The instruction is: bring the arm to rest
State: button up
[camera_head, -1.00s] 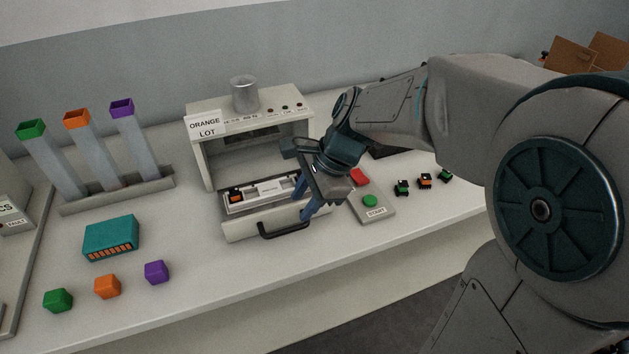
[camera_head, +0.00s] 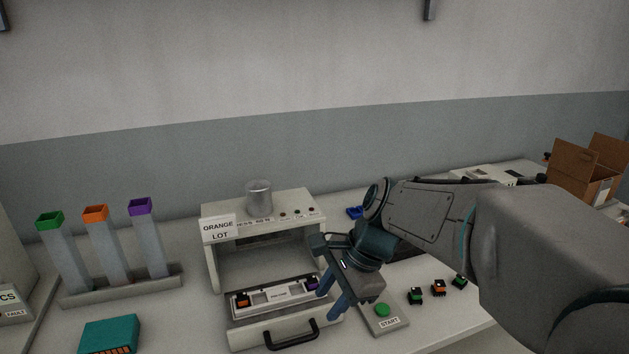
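My arm reaches in from the right, and my gripper (camera_head: 329,304) hangs over the right end of the open drawer (camera_head: 262,326) of the bench machine. Its two blue fingers are apart, with nothing visible between them. A pale fixture (camera_head: 277,295) in the drawer carries an orange-and-black connector (camera_head: 242,300) at its left end and a purple one (camera_head: 312,283) at its right end. The left finger is close beside the purple one; I cannot tell whether they touch.
The machine (camera_head: 211,258) bears an ORANGE LOT sign and a metal cup (camera_head: 259,197). A START box (camera_head: 388,320) and several small connectors (camera_head: 439,288) lie right of the drawer. Coloured tubes (camera_head: 105,250) and a teal block (camera_head: 110,336) stand left. A cardboard box (camera_head: 580,180) is far right.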

jog(key=s+d+f+n+t+h, duration=0.2)
jog(key=s+d+f+n+h, duration=0.1)
jog(key=s+d+n, duration=0.6)
jog(key=d+n+h, duration=0.1)
jog(key=d+n, duration=0.1)
jog(key=n, duration=0.1)
jog(key=shift+s+d+n+h, duration=0.15)
jog(key=shift+s+n+h, duration=0.15)
jog(key=shift+s+n, duration=0.1)
